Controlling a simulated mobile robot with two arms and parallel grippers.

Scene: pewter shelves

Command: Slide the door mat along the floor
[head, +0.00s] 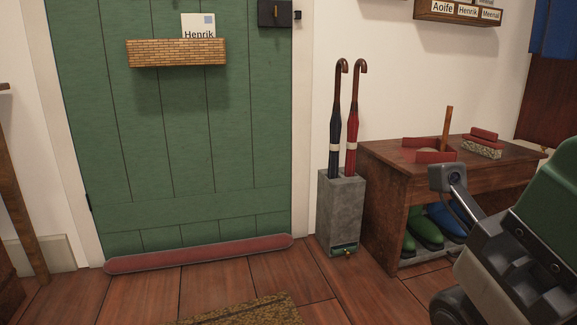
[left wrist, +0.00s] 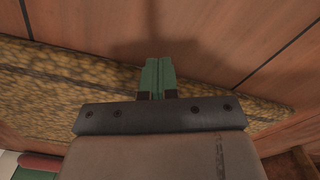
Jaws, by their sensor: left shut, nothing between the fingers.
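The door mat (head: 250,311) is a mottled yellow-brown mat on the wooden floor. Only its far corner area shows at the bottom edge of the head view; the rest is cut off. In the left wrist view the mat (left wrist: 60,85) runs as a slanting band across the picture, with floor planks beyond it. My left gripper (left wrist: 159,62) is shut and empty, its green fingertips over the mat's far edge. I cannot tell whether they touch it. Part of my right arm shows at the right of the head view, but its fingers do not.
A green door (head: 165,130) with a red draught stopper (head: 200,254) along its foot stands ahead. A grey umbrella stand (head: 341,212) and a wooden bench (head: 385,185) with boots (head: 425,228) under it stand to the right. Bare floor (head: 130,300) lies between mat and door.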

